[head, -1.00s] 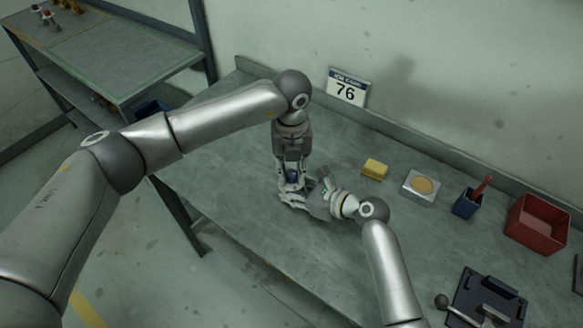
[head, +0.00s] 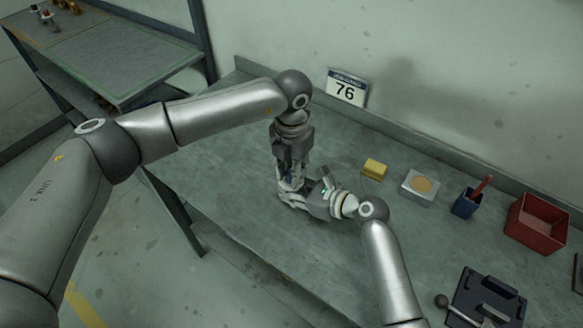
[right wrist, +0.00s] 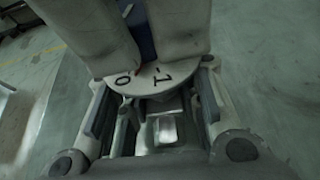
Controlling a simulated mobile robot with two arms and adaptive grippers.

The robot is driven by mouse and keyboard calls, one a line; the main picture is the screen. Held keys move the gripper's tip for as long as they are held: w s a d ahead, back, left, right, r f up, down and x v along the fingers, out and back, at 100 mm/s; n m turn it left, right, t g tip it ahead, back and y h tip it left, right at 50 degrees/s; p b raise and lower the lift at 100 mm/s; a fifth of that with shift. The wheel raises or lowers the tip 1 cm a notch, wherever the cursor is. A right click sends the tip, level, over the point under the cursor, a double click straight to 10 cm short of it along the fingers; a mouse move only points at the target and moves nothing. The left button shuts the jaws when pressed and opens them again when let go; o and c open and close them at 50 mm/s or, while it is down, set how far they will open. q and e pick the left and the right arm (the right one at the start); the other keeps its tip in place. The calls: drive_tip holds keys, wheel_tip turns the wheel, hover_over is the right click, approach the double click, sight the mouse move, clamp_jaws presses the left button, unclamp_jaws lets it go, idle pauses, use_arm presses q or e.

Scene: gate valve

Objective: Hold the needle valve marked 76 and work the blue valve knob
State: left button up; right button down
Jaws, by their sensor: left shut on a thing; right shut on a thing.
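The needle valve stands on the workbench, mostly hidden by both grippers in the head view. In the right wrist view its pale metal body (right wrist: 163,130) sits between the fingers of my right gripper (right wrist: 155,105), which is shut on it. Above it is a white dial (right wrist: 150,80) marked 0 and 1. The blue knob (right wrist: 138,30) shows between the two grey fingers of my left gripper (right wrist: 140,38), shut on it from above. A small red mark is near the 0. The head view shows my left gripper (head: 288,182) above my right gripper (head: 298,196).
A sign reading 76 (head: 346,90) stands at the bench's back edge. To the right are a yellow block (head: 375,169), a grey box with a tan disc (head: 419,186), a blue cup (head: 466,204), a red bin (head: 538,222) and a dark device (head: 487,298). Bench left of the grippers is clear.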

sight(292, 172)
use_arm(q)
drive_tip(key=shift+d+m, duration=0.1)
drive_tip(key=shift+m, duration=1.5)
use_arm(e)
drive_tip(key=shift+f, duration=0.1)
use_arm(q)
drive_tip(key=o, duration=1)
drive_tip(key=shift+o, duration=0.2)
wheel_tip(292, 172, up, 12)
